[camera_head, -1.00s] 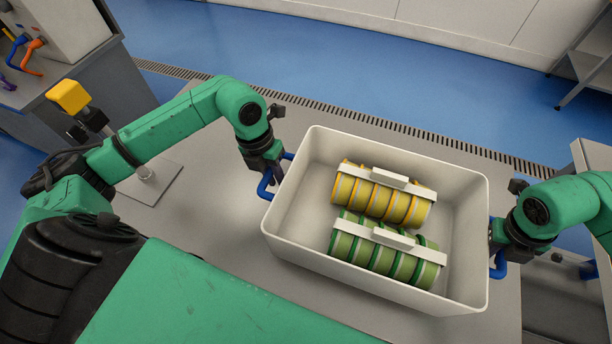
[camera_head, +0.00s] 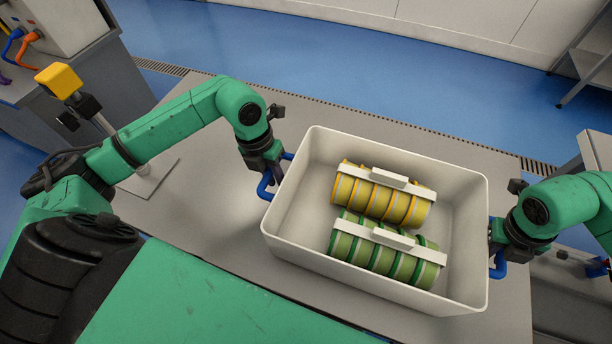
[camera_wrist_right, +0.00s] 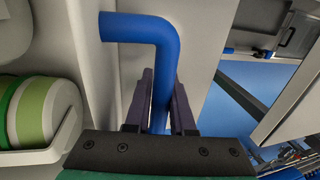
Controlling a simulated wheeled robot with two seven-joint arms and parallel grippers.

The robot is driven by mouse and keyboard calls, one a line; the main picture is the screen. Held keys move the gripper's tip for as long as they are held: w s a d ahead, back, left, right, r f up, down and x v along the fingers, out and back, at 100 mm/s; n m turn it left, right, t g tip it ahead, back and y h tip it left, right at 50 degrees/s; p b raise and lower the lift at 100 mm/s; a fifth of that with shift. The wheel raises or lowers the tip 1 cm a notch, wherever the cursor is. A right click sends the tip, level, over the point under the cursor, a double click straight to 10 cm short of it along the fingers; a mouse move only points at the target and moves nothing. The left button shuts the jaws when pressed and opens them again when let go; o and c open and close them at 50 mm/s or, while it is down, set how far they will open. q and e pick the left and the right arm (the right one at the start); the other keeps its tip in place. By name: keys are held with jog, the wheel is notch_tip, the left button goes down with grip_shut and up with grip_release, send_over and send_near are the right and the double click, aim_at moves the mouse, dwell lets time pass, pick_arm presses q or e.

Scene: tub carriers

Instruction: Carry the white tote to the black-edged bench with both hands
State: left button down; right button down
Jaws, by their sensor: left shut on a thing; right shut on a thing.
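The white tote (camera_head: 300,208) is in the middle of the head view, above a grey table (camera_head: 222,215). I cannot tell whether it touches the table. It holds a carrier of yellow-rimmed discs (camera_head: 372,200) and a carrier of green-rimmed discs (camera_head: 362,250). My left gripper (camera_head: 272,172) is shut on the tote's left blue handle (camera_head: 264,187). My right gripper (camera_head: 492,240) is shut on the right blue handle (camera_head: 500,268). In the right wrist view this handle (camera_wrist_right: 163,70) stands between the two fingers. I cannot make out a black-edged bench for certain.
A yellow block on a post (camera_head: 59,80) stands on the table's left part. A cabinet with coloured cables (camera_head: 50,35) is at the upper left. Another grey surface (camera_head: 598,158) and a shelf rack (camera_head: 590,70) are at the right. Blue floor (camera_head: 330,60) lies open beyond the table.

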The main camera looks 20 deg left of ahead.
pick_arm(q)
jog(key=shift+w+d+f+b, duration=0.1)
jog(key=shift+f+b, duration=0.2)
jog(key=shift+f, duration=0.15)
pick_arm(e)
jog(key=shift+w+f, duration=0.1)
jog(key=shift+f, duration=0.35)
pick_arm(q)
jog(key=c, duration=1.2)
grip_release()
jog(key=shift+f, duration=0.35)
pick_arm(e)
jog(key=c, duration=1.2)
grip_release()
jog(key=shift+f, duration=0.3)
pick_arm(q)
jog(key=o, duration=0.4)
jog(key=shift+r, duration=0.2)
pick_arm(e)
jog(key=o, duration=0.4)
jog(key=shift+r, duration=0.2)
pick_arm(q)
jog(key=shift+o, duration=0.2)
jog(key=shift+s+r, duration=0.15)
jog(key=shift+s, duration=0.2)
pick_arm(e)
jog(key=shift+o, duration=0.2)
jog(key=shift+s+r, duration=0.1)
jog(key=shift+s, duration=0.25)
